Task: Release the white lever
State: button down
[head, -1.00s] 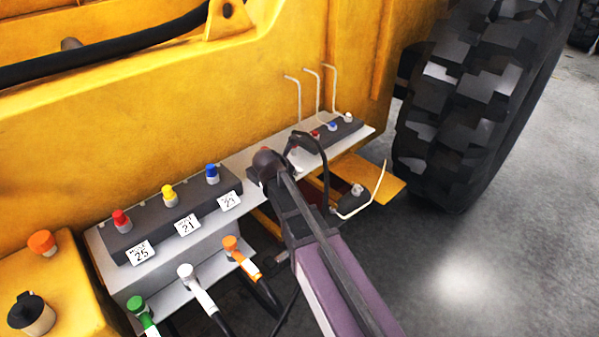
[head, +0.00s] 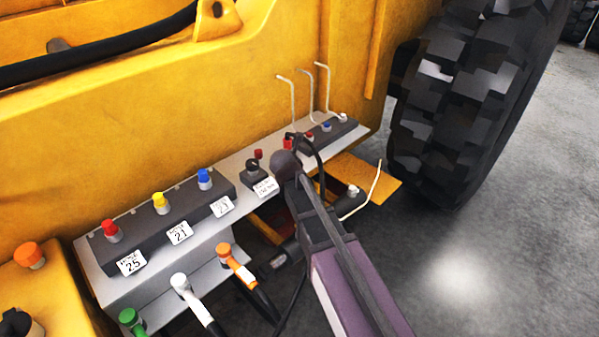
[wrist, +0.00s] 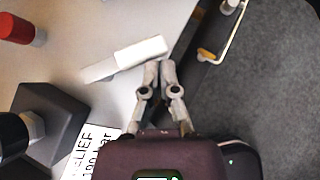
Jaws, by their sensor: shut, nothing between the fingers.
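In the wrist view, a white lever (wrist: 140,53) with a paler flat stem lies over the grey panel, just ahead of my fingertips. My gripper (wrist: 159,66) is shut with nothing between its fingers. Its tips are close below the right end of the lever; I cannot tell whether they touch it. In the head view, my arm's end covers this spot, so neither the fingertips nor this lever can be made out there.
A black knob (head: 252,165) with a relief label and a red cap (head: 258,154) sit left of my arm. Tall bent white rods (head: 328,88) stand behind. A large tyre (head: 450,120) stands beyond.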

jog(key=shift+w, duration=1.7)
jog(key=s+d+r+p, duration=0.6)
jog(key=s+r+p, duration=0.1)
jog(key=s, duration=0.2)
jog(key=shift+d, duration=0.35)
dwell(0.5)
